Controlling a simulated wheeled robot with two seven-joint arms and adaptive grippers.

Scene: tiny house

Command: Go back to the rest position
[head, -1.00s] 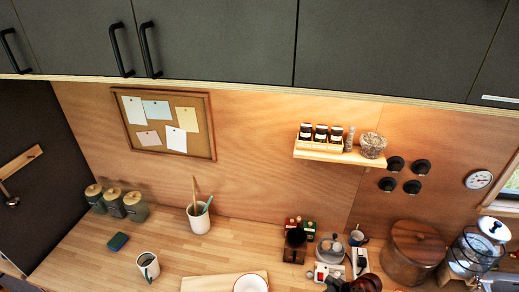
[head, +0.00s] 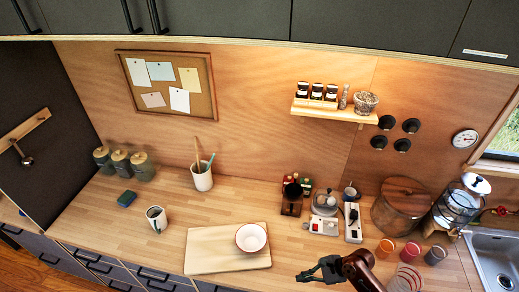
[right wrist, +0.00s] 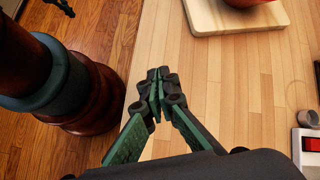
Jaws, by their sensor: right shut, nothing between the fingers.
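My right gripper (head: 308,275) comes in from the lower right in the head view, over the front part of the wooden counter (head: 325,256). It is right of the cutting board. In the right wrist view my right gripper (right wrist: 158,82) points up the picture with its fingertips together. It is shut and empty, above the counter's edge. My left gripper does not show clearly in any view.
A cutting board (head: 212,262) bears a white and red bowl (head: 251,237). A white switch box (head: 322,227), several cups and a sink (head: 497,262) lie to the right. Bare counter lies around the board.

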